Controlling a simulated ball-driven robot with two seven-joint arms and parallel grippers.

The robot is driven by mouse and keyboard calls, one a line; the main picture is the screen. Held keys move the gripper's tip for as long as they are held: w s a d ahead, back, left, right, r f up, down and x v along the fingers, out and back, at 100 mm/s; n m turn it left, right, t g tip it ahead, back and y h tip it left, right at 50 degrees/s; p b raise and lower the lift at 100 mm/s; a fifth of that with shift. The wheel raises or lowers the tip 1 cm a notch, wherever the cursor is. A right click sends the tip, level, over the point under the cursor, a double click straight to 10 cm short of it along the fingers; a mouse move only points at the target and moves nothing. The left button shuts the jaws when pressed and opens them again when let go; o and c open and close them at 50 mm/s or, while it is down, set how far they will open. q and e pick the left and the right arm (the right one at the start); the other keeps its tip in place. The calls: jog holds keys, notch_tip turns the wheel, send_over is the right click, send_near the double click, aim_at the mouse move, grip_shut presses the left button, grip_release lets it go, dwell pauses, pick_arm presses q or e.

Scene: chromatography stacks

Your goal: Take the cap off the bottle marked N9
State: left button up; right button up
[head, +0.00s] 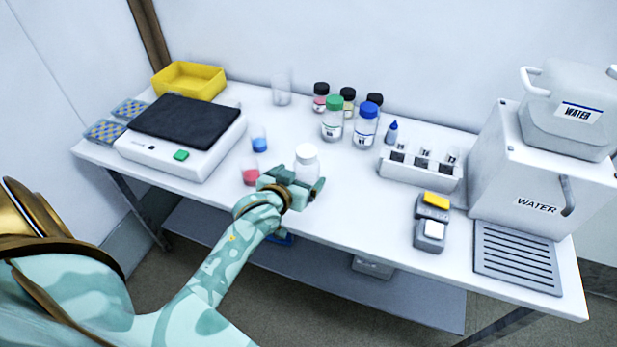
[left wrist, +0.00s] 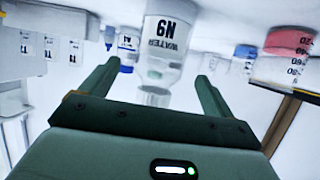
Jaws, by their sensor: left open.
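The bottle marked N9 (left wrist: 164,45) is clear, with a black N9 and WATER label that appears upside down in the left wrist view. In the head view the white-capped bottle (head: 307,168) stands upright near the table's front edge. Its white cap (head: 306,151) is on top; in the left wrist view a pale cap (left wrist: 154,97) shows toward the gripper's palm. My left gripper (head: 294,180) is open at the near side of the bottle, its fingers (left wrist: 157,72) on either side. I cannot tell whether they touch it. My right gripper is not in view.
A beaker of red liquid (head: 250,173) stands close left of my gripper, and one of blue (head: 259,140) behind it. Several capped bottles, including a green-capped one (head: 333,120), stand behind. A balance (head: 165,158) is left; a white rack (head: 420,176) is right.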

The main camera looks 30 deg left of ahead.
pick_arm(q)
jog(key=b+x, duration=0.1)
jog(key=x, duration=0.1)
jog(key=b+x, duration=0.2)
jog(key=x, duration=0.1)
jog(key=shift+f, duration=0.5)
jog(key=shift+w, duration=0.2)
jog(key=shift+s+r, duration=0.1)
jog(key=shift+r, duration=0.05)
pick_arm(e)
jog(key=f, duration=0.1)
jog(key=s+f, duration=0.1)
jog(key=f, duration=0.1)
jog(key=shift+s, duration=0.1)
pick_arm(q)
jog(key=c, duration=1.2)
